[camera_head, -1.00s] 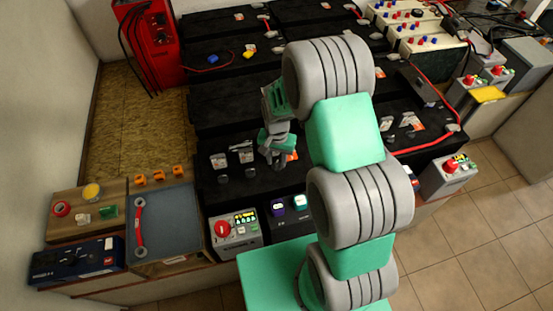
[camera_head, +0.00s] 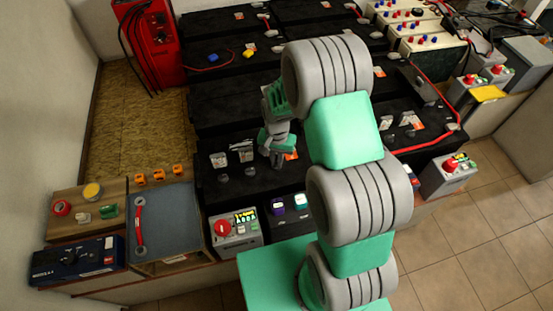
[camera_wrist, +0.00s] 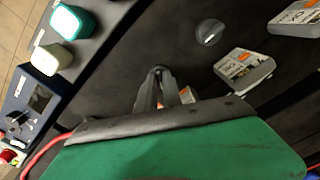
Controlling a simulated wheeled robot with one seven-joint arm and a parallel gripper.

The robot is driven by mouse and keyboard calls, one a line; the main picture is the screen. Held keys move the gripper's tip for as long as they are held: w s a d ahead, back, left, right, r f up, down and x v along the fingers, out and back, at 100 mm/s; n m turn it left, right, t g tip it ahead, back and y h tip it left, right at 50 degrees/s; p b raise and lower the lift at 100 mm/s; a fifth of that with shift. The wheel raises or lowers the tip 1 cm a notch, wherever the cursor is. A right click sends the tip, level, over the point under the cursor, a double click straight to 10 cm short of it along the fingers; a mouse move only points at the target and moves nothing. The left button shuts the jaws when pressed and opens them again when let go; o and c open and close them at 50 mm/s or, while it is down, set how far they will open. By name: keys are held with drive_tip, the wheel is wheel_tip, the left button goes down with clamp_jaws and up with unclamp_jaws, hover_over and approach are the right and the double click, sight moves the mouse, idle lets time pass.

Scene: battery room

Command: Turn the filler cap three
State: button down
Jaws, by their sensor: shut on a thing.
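My gripper (camera_head: 277,161) reaches down to the front black battery (camera_head: 238,196). In the wrist view my gripper (camera_wrist: 158,76) has its two fingertips close together, shut on a small dark filler cap on the battery top. That cap is mostly hidden between the fingers. To its left in the head view stand two more dark caps, one nearer (camera_head: 250,172) and one farther left (camera_head: 222,179). One uncovered round cap (camera_wrist: 210,32) shows in the wrist view, apart from my gripper.
White-labelled pieces (camera_head: 218,159) lie on the battery near the caps. A grey box with a red knob (camera_head: 236,232) and a dark box with purple and teal buttons (camera_head: 290,222) stand at the front. A red cable (camera_head: 425,144) runs at right.

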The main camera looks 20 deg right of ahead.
drive_tip(key=shift+m, duration=0.3)
drive_tip(key=m+b, duration=0.2)
drive_tip(key=m, duration=0.3)
drive_tip(key=m+b, duration=0.2)
drive_tip(key=m, duration=0.4)
idle(0.4)
drive_tip(key=shift+m, duration=0.3)
drive_tip(key=c, duration=1.5)
unclamp_jaws()
wheel_tip(320, 180, up, 8)
drive_tip(key=shift+f, duration=0.1)
